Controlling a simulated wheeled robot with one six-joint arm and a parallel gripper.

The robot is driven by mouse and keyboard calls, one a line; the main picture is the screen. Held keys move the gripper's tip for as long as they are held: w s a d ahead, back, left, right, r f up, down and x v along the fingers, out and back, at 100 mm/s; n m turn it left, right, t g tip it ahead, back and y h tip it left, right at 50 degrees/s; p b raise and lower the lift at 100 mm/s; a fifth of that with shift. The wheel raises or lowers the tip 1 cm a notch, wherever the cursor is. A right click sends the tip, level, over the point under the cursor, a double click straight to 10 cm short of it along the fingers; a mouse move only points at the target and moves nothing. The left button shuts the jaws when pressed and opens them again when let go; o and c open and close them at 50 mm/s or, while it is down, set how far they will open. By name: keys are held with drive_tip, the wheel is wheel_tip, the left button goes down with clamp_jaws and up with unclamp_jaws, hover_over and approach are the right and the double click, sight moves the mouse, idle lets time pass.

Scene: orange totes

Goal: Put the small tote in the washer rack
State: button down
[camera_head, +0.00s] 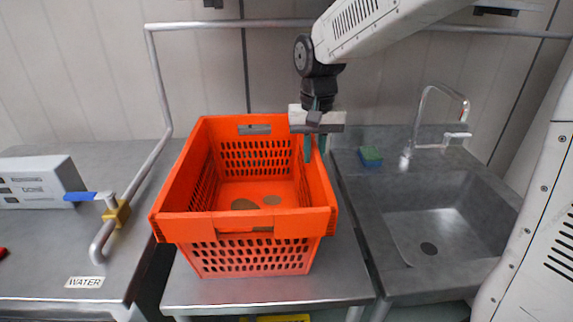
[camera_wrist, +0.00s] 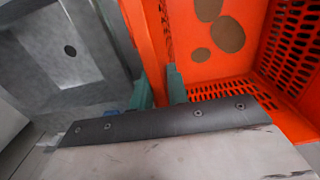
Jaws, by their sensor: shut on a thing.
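One orange tote (camera_head: 250,259) with slotted walls stands upright on a metal table in the head view. Its inside is empty apart from brown round patches on its floor. My gripper (camera_head: 315,152) points down at the tote's right wall, near the far right corner. Its green fingers are shut on that wall's rim, one inside and one outside. In the wrist view the tote (camera_wrist: 225,62) fills the upper right and its wall runs between the fingers (camera_wrist: 160,85). I cannot make out a washer rack in either view.
A sink (camera_head: 440,215) with a faucet (camera_head: 440,100) is at the right, with a green and blue sponge (camera_head: 370,155) on its edge. At the left are a grey pipe with a blue-handled valve (camera_head: 112,205) and a white box (camera_head: 42,182). A wall stands behind.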

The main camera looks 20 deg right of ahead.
drive_tip(key=shift+r, duration=0.1)
drive_tip(key=shift+r, duration=1.7)
drive_tip(key=s+r, duration=0.1)
drive_tip(key=s, duration=1.5)
drive_tip(key=shift+a+r, duration=0.2)
drive_tip(key=shift+a, duration=0.25)
drive_tip(key=shift+d, duration=0.15)
